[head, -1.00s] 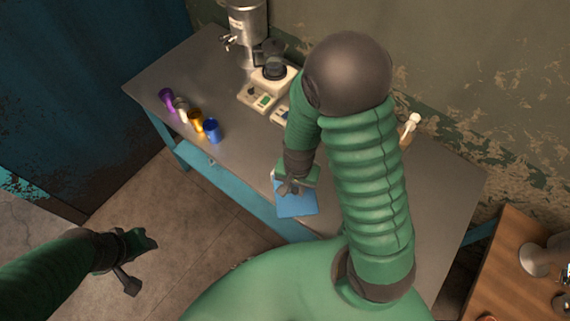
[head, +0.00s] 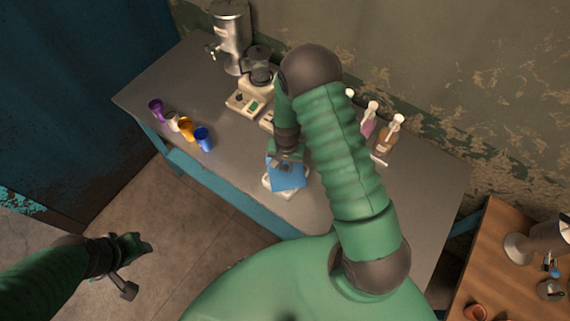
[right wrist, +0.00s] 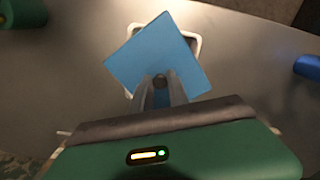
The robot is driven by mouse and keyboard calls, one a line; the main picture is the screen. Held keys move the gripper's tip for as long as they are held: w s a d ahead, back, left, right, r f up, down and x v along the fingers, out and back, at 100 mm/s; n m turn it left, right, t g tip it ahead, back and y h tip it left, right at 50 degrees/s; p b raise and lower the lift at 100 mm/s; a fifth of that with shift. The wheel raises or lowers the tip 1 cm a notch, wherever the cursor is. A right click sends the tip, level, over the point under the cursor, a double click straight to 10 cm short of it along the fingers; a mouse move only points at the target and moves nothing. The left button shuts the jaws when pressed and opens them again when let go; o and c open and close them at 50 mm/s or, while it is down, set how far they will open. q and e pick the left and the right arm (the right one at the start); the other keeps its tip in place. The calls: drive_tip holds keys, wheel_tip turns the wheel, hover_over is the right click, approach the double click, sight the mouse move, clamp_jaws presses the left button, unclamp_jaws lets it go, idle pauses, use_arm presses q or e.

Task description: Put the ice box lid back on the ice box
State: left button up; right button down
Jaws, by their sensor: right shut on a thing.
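The ice box lid (head: 287,175) is a flat blue square. The white rim (right wrist: 196,40) shows past the lid's corners. I cannot tell whether lid and box touch. My left gripper (head: 130,265) is empty, over the floor at the left; its jaw opening is unclear.
Purple, white, orange and blue cups (head: 203,139) stand on the grey table (head: 240,165) at the left. Bottles (head: 389,137) stand right of my arm. A wooden table (head: 490,255) is at the far right.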

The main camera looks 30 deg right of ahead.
sight(286, 168)
drive_tip(key=shift+d+f, duration=0.15)
drive_tip(key=shift+f, duration=0.15)
drive_tip(key=c, duration=1.6)
unclamp_jaws()
drive_tip(key=shift+d, duration=0.1)
drive_tip(key=shift+o, duration=1.6)
drive_tip(key=shift+r, duration=0.1)
drive_tip(key=shift+a+r, duration=0.15)
drive_tip(key=shift+a, duration=0.4)
wheel_tip(286, 168, up, 12)
drive_tip(key=b, duration=0.3)
use_arm(q)
drive_tip(key=shift+d+f, duration=0.15)
drive_tip(key=shift+f, duration=1.2)
use_arm(e)
drive_tip(key=s+a+r+n+t, duration=0.2)
drive_tip(key=s+a+r+n, duration=0.4)
drive_tip(key=s+n, duration=0.3)
drive_tip(key=shift+a+r+t, duration=0.15)
drive_tip(key=shift+a+t, duration=0.15)
drive_tip(key=shift+a, duration=0.15)
